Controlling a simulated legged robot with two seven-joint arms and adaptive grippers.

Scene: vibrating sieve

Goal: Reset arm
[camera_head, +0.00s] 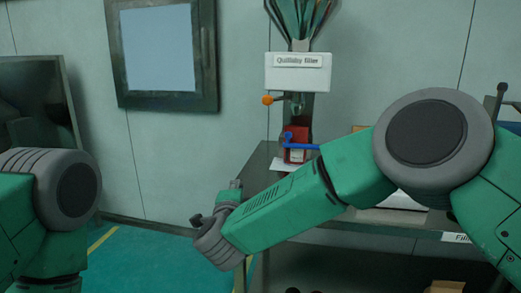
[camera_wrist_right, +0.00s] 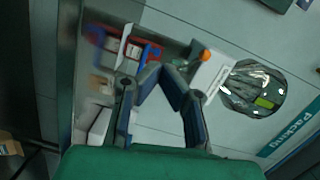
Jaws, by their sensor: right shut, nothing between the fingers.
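My right arm crosses the head view from the right, its forearm sloping down to the left. Its gripper (camera_head: 234,188) points up beside the left end of the grey table (camera_head: 262,165). In the right wrist view the two fingers of the right gripper (camera_wrist_right: 160,72) come together at the tips, shut and empty. The gripper looks apart from the things behind it. Part of my left arm shows at the left edge of the head view; its gripper is out of view.
A white filler machine (camera_head: 297,72) with an orange knob stands behind the table. A red and blue device (camera_head: 296,140) sits below it. A dark-framed window (camera_head: 160,50) is on the wall. Green floor (camera_head: 160,255) lies open left of the table.

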